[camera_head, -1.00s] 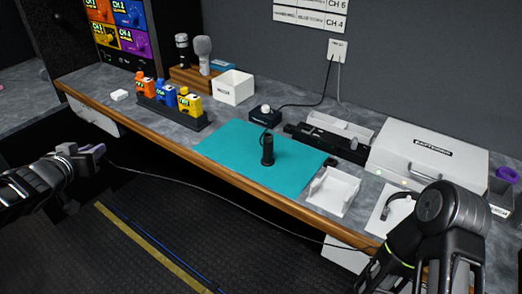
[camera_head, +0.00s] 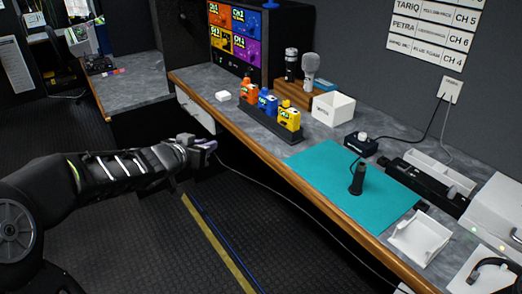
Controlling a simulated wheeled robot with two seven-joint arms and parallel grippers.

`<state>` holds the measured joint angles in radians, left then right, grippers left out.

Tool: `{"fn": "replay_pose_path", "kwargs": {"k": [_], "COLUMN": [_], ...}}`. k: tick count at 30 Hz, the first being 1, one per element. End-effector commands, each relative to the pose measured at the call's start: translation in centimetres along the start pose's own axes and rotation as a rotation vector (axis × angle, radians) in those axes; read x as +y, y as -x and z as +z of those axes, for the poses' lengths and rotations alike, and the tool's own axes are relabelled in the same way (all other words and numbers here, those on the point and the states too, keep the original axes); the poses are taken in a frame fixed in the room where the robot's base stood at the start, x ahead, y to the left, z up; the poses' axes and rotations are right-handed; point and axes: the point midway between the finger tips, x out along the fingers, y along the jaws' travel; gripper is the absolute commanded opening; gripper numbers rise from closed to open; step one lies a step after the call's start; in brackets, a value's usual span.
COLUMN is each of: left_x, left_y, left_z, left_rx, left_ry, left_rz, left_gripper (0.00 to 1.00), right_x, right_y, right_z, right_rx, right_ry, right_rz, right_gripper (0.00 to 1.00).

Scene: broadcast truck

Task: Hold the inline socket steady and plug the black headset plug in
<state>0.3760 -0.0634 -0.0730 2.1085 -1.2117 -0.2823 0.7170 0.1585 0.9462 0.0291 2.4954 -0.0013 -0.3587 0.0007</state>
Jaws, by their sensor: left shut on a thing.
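My left gripper (camera_head: 203,145) is shut at the end of a thin grey cable, in front of the bench edge and above the floor. The held end looks like the headset plug, but it is small and mostly hidden by the fingers. The cable (camera_head: 291,201) runs right along the bench front toward the black headset (camera_head: 492,268) at lower right. A black upright cylinder, apparently the inline socket (camera_head: 358,180), stands on the teal mat (camera_head: 325,160), with a cord leading to a small black box (camera_head: 361,144). It is well apart from my left gripper. My right gripper is out of view.
Orange, blue and yellow packs (camera_head: 268,104) stand in a black rack behind the bench edge. A white bin (camera_head: 333,108), microphones (camera_head: 309,70) and a white tray (camera_head: 419,238) are also on the bench. Most of the mat is clear. The bench's wooden edge (camera_head: 295,184) lies right of my gripper.

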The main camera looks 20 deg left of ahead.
Motion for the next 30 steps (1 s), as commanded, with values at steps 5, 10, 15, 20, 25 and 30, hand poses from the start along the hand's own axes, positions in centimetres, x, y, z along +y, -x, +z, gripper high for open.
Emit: {"fn": "replay_pose_path", "kwargs": {"k": [5,10,15,20,25,30], "left_x": [6.8,12.2,16.8,20.0,20.7,20.7], "left_y": [-2.8,-4.7,-6.1,-6.8,-6.7,-6.7], "left_z": [1.0,2.3,4.9,9.2,11.1,11.1], "left_rx": [-0.004,-0.007,-0.009,-0.011,-0.003,0.000], "left_ry": [-0.029,-0.042,-0.039,-0.023,-0.012,-0.010], "left_rz": [0.085,0.117,0.103,0.054,0.025,0.023], "left_gripper": [0.00,0.00,0.00,0.00,0.00,0.00], "right_x": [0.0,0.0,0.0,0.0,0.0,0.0], "right_y": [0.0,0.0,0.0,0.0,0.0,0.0], "right_z": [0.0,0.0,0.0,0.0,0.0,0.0], "right_rx": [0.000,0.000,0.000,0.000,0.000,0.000], "right_ry": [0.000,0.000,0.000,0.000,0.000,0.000], "right_rz": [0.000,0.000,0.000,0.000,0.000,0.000], "right_gripper": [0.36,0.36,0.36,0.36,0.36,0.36]}}
